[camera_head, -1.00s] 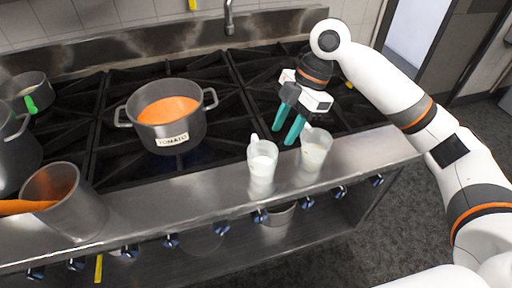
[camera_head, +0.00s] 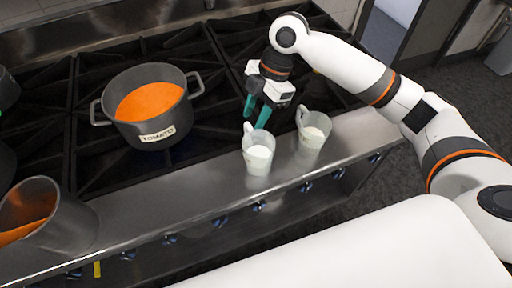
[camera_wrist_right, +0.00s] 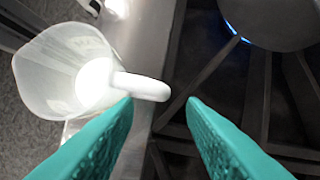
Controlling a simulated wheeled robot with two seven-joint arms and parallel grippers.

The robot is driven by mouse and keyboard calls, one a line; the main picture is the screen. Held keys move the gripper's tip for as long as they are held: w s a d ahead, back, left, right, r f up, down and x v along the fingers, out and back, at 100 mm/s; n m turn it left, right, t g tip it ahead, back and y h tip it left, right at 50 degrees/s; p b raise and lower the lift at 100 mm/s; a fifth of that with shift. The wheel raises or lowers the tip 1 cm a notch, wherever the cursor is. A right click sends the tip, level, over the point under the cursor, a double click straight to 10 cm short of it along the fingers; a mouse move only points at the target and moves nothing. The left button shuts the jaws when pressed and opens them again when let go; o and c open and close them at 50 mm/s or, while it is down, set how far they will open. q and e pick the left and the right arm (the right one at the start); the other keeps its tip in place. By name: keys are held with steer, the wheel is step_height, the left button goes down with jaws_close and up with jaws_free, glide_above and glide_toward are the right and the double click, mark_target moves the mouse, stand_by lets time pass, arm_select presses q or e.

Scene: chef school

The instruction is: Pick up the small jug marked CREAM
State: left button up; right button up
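Two small clear jugs of white liquid stand upright on the steel front ledge: a left jug (camera_head: 258,158) and a right jug (camera_head: 313,134). No marking is readable on either, so I cannot tell which is CREAM. My right gripper (camera_head: 254,117) is just behind the left jug, fingers pointing down. In the right wrist view this gripper (camera_wrist_right: 160,101) is open and empty. A jug (camera_wrist_right: 55,75), apparently the left one, has its handle (camera_wrist_right: 145,87) pointing into the space ahead of the teal fingertips, close to one finger. My left gripper is out of view.
A grey pot marked TOMATO (camera_head: 152,133) with orange contents stands on the black stove grates (camera_head: 200,150). A blue flame (camera_wrist_right: 232,30) burns near a pot base in the wrist view.

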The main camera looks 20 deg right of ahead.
mark_target(255, 148)
steer(key=x, duration=0.2)
steer(key=p+x, duration=0.1)
steer(key=x, duration=0.1)
steer(key=shift+w+a+f, duration=0.1)
steer(key=shift+a+f, duration=0.05)
steer(key=shift+f, duration=0.25)
jaws_close()
